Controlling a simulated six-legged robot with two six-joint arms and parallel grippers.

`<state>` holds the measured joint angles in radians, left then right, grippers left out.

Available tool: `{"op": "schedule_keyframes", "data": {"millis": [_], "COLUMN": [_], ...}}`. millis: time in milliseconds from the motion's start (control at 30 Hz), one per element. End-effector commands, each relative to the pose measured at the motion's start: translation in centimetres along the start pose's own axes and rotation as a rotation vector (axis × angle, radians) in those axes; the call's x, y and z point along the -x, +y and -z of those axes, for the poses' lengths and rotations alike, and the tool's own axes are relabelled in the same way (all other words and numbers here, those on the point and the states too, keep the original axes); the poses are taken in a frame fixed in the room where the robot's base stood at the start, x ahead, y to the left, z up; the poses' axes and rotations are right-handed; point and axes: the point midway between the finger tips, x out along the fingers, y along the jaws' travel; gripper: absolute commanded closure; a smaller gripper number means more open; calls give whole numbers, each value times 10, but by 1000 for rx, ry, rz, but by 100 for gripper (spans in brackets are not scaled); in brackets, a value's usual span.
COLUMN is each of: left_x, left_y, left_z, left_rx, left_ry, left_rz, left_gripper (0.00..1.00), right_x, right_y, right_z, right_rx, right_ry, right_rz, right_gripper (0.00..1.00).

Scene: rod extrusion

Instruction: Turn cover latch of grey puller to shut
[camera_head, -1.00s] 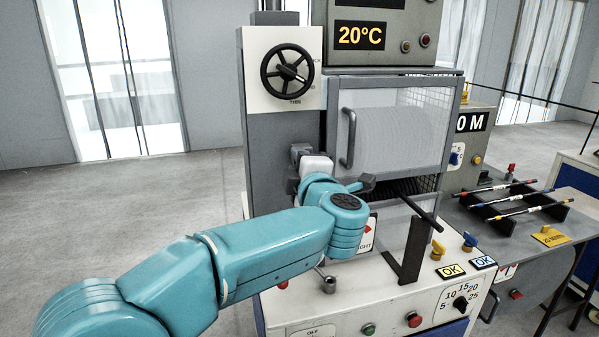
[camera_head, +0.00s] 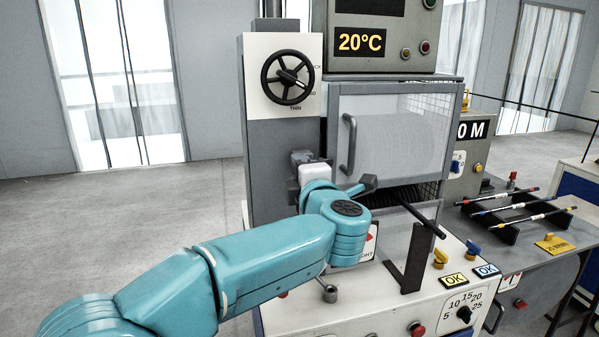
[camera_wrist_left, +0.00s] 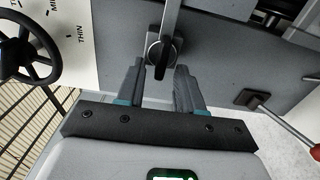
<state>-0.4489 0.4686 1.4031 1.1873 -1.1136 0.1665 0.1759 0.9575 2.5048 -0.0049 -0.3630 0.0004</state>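The grey puller (camera_head: 285,130) is a grey column with a wide cabinet. Its mesh-windowed cover (camera_head: 395,128) appears closed, with a grey bar handle (camera_head: 348,143). In the left wrist view, a lever on a round dark base, apparently the cover latch (camera_wrist_left: 166,38), stands on the grey face. My left gripper (camera_wrist_left: 160,88) is open, with its fingers apart either side of the latch's lower end; I cannot tell whether they touch it. In the head view my left gripper (camera_head: 297,172) is at the column, left of the cover; the latch is hidden there. My right gripper is not in view.
A black handwheel (camera_head: 287,77) is on the column above my gripper. A dark bracket (camera_head: 408,262) holding a black rod stands on the control desk (camera_head: 440,290). A rack with several marked rods (camera_head: 515,208) is at right. Open floor lies at left.

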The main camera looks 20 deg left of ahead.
Motion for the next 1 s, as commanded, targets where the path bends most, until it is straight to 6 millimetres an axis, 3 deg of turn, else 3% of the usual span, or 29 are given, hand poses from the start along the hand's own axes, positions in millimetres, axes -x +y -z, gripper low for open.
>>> {"op": "schedule_keyframes", "data": {"millis": [200, 333, 800, 1000], "left_x": [1, 12, 128, 156], "left_y": [0, 1, 0, 0], "left_z": [1, 0, -1, -1], "left_rx": [0, 1, 0, -1], "left_ry": [2, 1, -3, -2], "left_rz": [-1, -2, -2, -1], "left_gripper": [64, 64, 64, 64], "right_x": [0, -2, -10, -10], "right_y": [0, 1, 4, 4], "right_z": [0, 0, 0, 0], "right_rx": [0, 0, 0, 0], "right_ry": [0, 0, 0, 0], "right_rz": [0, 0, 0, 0], "right_gripper": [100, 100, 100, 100]}}
